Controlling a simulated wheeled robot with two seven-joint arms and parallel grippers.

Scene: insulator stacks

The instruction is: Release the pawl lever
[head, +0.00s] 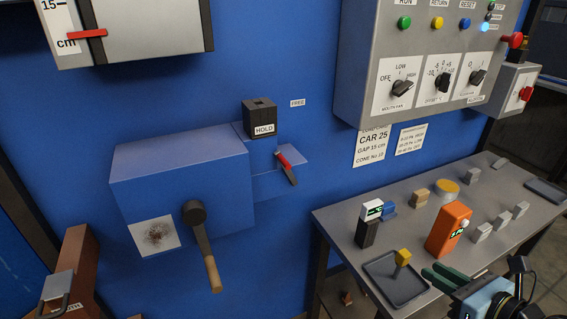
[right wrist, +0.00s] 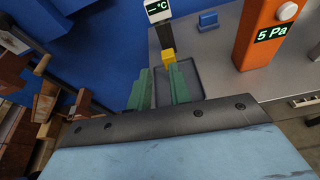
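A small lever with a red grip (head: 286,162) sits on the right side of the blue winch housing (head: 180,170), tilted down to the right. Above it is a black block (head: 260,117) labelled HOLD, with a FREE label (head: 297,103) on the blue wall to its right. I cannot tell for certain which of these parts is the pawl lever. My right gripper (head: 432,277) is low at the right, by the table's front edge and well away from the lever. In the right wrist view its green fingers (right wrist: 160,90) are apart with nothing between them. My left gripper is out of view.
A crank (head: 203,240) with a wooden handle hangs on the housing front. The grey table (head: 340,225) holds an orange meter (head: 448,230), a tray (head: 397,285) with a yellow-topped piece and several small blocks. A control box (head: 430,60) juts out above the table.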

